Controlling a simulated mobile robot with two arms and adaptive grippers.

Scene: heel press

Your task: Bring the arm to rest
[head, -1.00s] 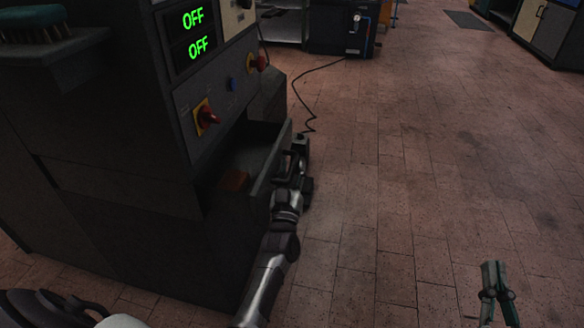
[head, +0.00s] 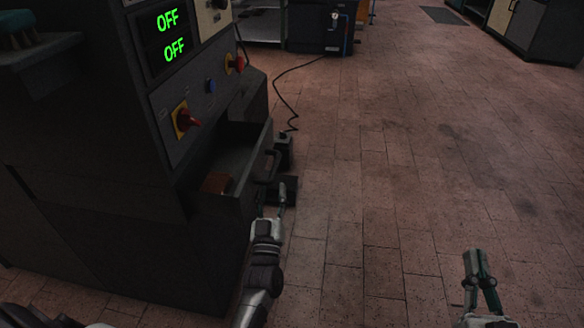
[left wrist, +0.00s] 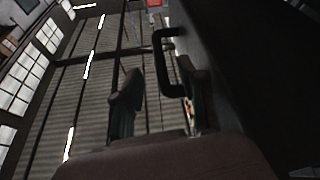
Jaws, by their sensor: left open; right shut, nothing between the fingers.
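My left gripper (head: 273,196) is open and empty in the head view, low beside the front of the machine's pulled-out drawer (head: 243,170). The dark drawer handle (head: 273,163) is just beyond its fingers and apart from them. In the left wrist view the two fingers of my left gripper (left wrist: 160,98) stand apart, with the handle (left wrist: 160,62) beyond them and nothing clearly held. My right gripper (head: 477,268) is at the lower right over the floor, its fingers together and empty.
The dark machine (head: 95,180) fills the left, with both displays reading OFF and a red-and-yellow switch (head: 184,120). A brown block (head: 217,183) lies in the drawer. A dark pedal-like box (head: 284,150) with a cable stands on the floor. The floor (head: 390,190) to the right is clear.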

